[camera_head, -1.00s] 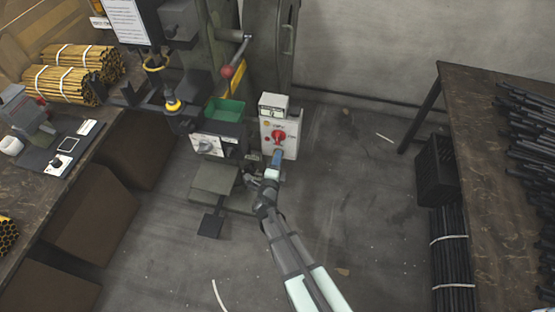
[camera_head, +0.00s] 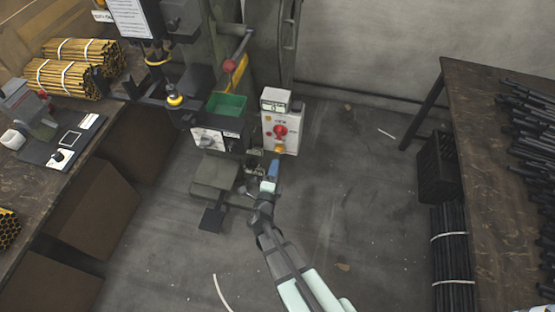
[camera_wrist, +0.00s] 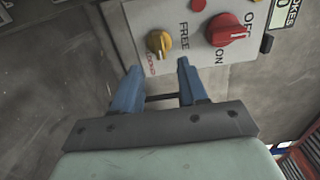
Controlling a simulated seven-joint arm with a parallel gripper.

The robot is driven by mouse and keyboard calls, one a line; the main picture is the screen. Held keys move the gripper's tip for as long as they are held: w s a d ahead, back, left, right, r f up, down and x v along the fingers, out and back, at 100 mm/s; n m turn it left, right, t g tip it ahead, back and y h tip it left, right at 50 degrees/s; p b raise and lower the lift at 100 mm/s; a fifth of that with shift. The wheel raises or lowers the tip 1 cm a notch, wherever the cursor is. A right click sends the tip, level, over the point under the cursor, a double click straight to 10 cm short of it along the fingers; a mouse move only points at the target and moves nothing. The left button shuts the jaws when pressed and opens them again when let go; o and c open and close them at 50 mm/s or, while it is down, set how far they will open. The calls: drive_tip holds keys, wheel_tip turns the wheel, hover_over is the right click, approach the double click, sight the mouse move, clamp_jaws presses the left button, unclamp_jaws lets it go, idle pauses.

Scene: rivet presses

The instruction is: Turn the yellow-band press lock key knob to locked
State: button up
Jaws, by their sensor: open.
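The yellow lock key knob (camera_wrist: 158,43) is on the white control box, beside a black FREE label and a red LOCKED label in the wrist view. It also shows in the head view (camera_head: 279,150), low on the box front. I cannot tell for sure which label its ridge points to. My gripper (camera_wrist: 158,67) is open, its two blue fingers apart and empty. The fingertips are just short of the knob, one to each side of it in the picture, and do not appear to touch it. In the head view my gripper (camera_head: 275,166) is just below the box.
A larger red knob (camera_wrist: 229,29) with OFF and ON labels is close beside the yellow knob. A small counter display (camera_head: 274,106) tops the box. The press with a green bin (camera_head: 226,106) and a red-ball lever (camera_head: 229,66) stands left.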

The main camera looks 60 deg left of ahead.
drive_tip(key=v, duration=0.6)
drive_tip(key=shift+s+d, duration=0.25)
drive_tip(key=shift+d, duration=0.05)
idle(0.3)
